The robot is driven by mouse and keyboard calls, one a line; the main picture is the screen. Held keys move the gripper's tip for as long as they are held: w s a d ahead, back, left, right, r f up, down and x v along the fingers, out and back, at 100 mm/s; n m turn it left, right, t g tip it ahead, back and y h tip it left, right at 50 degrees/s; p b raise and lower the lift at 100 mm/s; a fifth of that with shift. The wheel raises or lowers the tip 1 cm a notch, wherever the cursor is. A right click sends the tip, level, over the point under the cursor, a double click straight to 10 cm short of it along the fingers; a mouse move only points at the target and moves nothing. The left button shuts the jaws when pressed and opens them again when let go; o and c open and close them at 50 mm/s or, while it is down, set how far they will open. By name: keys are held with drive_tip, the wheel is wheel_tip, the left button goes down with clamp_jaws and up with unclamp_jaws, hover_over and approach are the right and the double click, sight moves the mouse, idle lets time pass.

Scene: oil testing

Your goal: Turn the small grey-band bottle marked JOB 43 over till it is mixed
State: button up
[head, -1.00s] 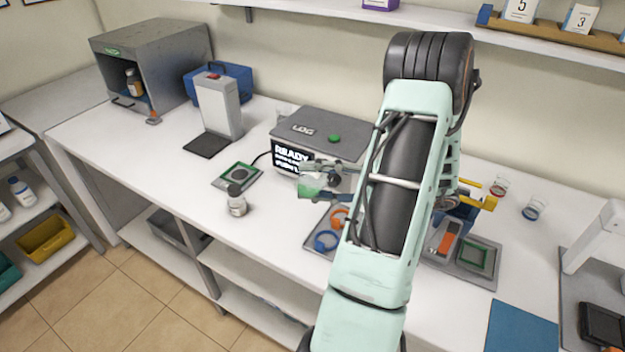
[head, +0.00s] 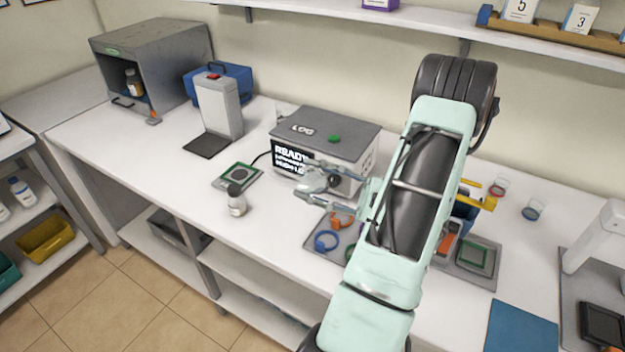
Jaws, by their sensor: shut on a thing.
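My gripper (head: 306,185) is in front of the grey box-shaped instrument, above the bench, fingers pointing left. It is shut on a small pale, greyish thing (head: 316,181), which looks like a small bottle mostly hidden by the fingers. I cannot read a mark or make out a band on it.
The grey instrument (head: 340,132) with a READY screen stands close behind my gripper. A tray (head: 318,243) with orange and blue rings lies below. A green-edged pad (head: 238,176) and a grey upright device (head: 219,108) are to the left. The bench front left is clear.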

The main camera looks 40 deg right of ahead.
drive_tip(key=n+g, duration=0.1)
drive_tip(key=n, duration=0.3)
drive_tip(key=shift+r+n+g, duration=0.1)
drive_tip(key=shift+n+g, duration=0.3)
drive_tip(key=n+g, duration=0.1)
drive_tip(key=n, duration=0.2)
drive_tip(key=shift+n+g, duration=0.4)
drive_tip(key=shift+n, duration=0.2)
drive_tip(key=n+h, duration=0.1)
drive_tip(key=n, duration=0.1)
drive_tip(key=n+g+h, duration=0.1)
drive_tip(key=n, duration=0.2)
